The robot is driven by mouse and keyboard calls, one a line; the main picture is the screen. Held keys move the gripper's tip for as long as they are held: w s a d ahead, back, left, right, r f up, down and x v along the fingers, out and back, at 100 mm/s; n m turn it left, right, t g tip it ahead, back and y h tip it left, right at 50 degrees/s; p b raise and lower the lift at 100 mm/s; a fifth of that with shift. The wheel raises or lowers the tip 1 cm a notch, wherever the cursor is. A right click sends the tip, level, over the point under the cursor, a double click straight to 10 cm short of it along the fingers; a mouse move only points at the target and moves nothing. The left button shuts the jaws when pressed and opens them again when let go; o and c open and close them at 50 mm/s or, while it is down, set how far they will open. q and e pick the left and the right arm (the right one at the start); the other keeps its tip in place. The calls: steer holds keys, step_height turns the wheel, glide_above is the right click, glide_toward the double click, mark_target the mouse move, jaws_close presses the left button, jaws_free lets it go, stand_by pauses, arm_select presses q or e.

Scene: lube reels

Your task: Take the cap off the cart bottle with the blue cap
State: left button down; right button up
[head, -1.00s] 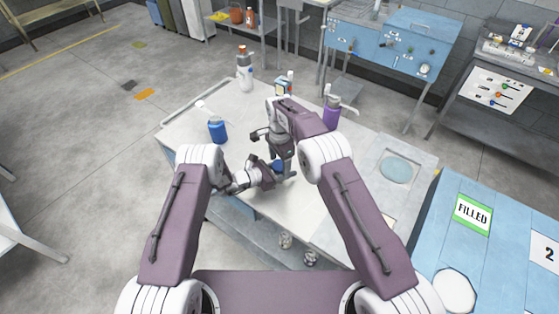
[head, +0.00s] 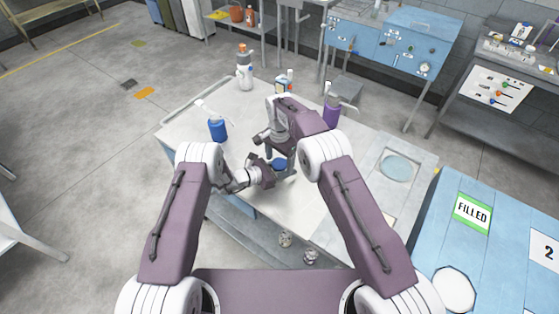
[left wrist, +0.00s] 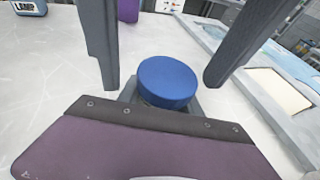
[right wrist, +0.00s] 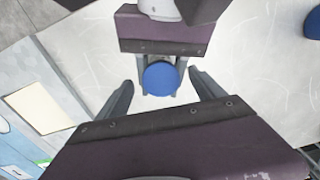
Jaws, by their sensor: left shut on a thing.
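The blue cap (head: 279,163) shows between my two grippers above the cart top (head: 190,125). In the left wrist view the cap (left wrist: 168,82) is round and upright; the bottle under it is mostly hidden. My left gripper (head: 272,175) is shut on the bottle just below the cap, its fingers on either side in the right wrist view (right wrist: 162,84). My right gripper (right wrist: 162,88) is open, its fingers pointing down and spread on either side of the cap, apart from it. Its two fingers also hang at both sides in the left wrist view.
A blue surface with a FILLED sign (head: 473,212) lies at right.

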step_height(320, 180, up, 5)
steer(key=shift+f, duration=0.2)
step_height(320, 180, up, 3)
steer(key=m, duration=0.2)
steer(key=shift+w+f+m, duration=0.1)
steer(key=shift+m, duration=0.2)
steer(key=shift+c, duration=0.2)
steer(key=shift+r+m, duration=0.3)
steer(key=shift+m, duration=0.1)
step_height(320, 180, down, 8)
